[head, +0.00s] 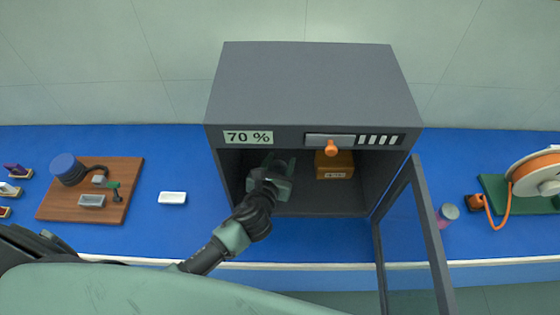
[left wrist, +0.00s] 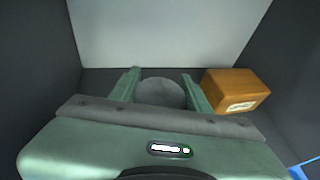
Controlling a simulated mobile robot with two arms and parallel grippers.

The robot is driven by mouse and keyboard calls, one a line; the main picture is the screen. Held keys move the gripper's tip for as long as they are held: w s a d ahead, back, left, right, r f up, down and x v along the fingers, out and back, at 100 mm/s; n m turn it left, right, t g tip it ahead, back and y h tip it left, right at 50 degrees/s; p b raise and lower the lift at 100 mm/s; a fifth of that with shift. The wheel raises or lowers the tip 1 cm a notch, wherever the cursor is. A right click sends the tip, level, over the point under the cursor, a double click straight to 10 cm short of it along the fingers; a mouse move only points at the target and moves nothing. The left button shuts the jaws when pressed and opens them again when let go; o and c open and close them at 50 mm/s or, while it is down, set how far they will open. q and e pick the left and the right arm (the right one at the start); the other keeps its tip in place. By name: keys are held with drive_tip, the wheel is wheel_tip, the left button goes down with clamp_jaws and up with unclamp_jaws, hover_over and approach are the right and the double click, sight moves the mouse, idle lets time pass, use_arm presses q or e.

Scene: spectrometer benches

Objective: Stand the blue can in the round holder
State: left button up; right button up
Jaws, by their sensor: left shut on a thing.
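My left gripper (head: 280,170) reaches through the open front of a grey cabinet (head: 313,85). In the left wrist view my left gripper (left wrist: 160,85) is shut on a dark grey round-topped thing (left wrist: 160,93) that sits between its two green fingers. This thing may be the can, but only its round top shows, and no blue can be told on it. In the head view my gripper hides it. I cannot make out a round holder in either view. My right gripper is not in view.
An orange box (head: 335,165) stands inside the cabinet, right of my gripper. The glass door (head: 410,235) hangs open at the right, near a red, grey-topped can (head: 448,212). A wooden board (head: 95,190) with a blue-headed device lies left. A white block (head: 172,198) lies between.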

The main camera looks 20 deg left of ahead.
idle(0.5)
use_arm(q)
drive_tip(key=shift+f+b, duration=0.4)
drive_tip(key=shift+f, duration=0.25)
drive_tip(key=o, duration=1.2)
drive_tip(key=shift+s, duration=0.1)
drive_tip(key=shift+s+r+p, duration=0.25)
drive_tip(key=shift+s+p, duration=0.15)
drive_tip(key=shift+s, duration=0.1)
drive_tip(key=shift+p+v, duration=1)
drive_tip(key=shift+v, duration=1.4)
drive_tip(key=p+v, duration=0.1)
drive_tip(key=v, duration=0.4)
